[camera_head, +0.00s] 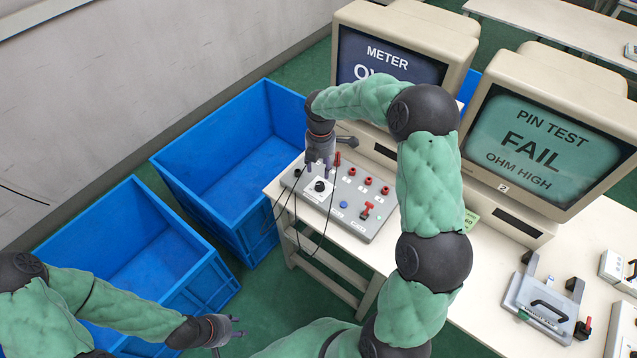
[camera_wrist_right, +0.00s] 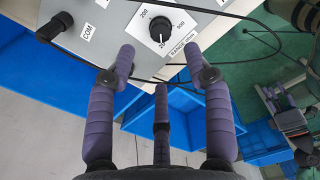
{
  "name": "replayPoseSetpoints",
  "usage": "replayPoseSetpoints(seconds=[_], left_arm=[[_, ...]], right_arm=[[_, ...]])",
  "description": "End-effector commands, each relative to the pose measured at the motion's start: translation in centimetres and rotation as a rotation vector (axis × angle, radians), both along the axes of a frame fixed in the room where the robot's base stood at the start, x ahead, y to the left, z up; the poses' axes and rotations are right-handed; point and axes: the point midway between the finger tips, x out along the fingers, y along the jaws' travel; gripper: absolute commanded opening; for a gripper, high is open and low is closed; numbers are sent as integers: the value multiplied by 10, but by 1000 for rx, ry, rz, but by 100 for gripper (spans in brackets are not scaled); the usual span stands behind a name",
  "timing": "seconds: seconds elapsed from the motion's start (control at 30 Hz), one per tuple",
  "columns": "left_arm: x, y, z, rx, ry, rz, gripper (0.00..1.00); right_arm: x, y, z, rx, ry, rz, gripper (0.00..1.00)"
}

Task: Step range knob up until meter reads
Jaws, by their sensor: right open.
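The range knob (camera_wrist_right: 160,30) is black on a white dial plate lettered RANGE ohm; its white mark points down in the wrist view, near a label I cannot fully read. In the head view the knob (camera_head: 319,186) sits on the grey meter panel (camera_head: 313,201). My right gripper (camera_wrist_right: 160,70) is open, its fingers spread around the near side of the dial, not visibly touching the knob; it also shows above the panel (camera_head: 320,165). The meter screen (camera_head: 387,50) shows METER and large letters beginning OV, the rest hidden by my arm. My left gripper (camera_head: 236,327) appears open and empty, low in the picture.
Red sockets (camera_head: 368,180), a blue button (camera_head: 344,204) and a red lever switch (camera_head: 367,209) share the panel. Black cables hang over its left edge. A second monitor (camera_head: 541,139) reads PIN TEST FAIL OHM HIGH. Blue crates (camera_head: 215,200) stand left of the table.

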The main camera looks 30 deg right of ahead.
Motion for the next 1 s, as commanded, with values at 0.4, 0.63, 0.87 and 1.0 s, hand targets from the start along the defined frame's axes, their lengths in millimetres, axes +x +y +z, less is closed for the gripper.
replayPoseSetpoints(seconds=[0.4, 0.63, 0.87, 1.0], left_arm=[[0, 0, -23, 0, 0, 0, 40], [0, 0, -27, 0, 0, 0, 40], [0, 0, -27, 0, 0, 0, 40], [0, 0, -27, 0, 0, 0, 40]], right_arm=[[0, 0, -73, 1, 1, -1, 52], [0, 1, -87, 2, 1, -2, 52], [0, 1, -88, 2, 0, -2, 52], [0, 1, -87, 2, 0, -2, 29]])
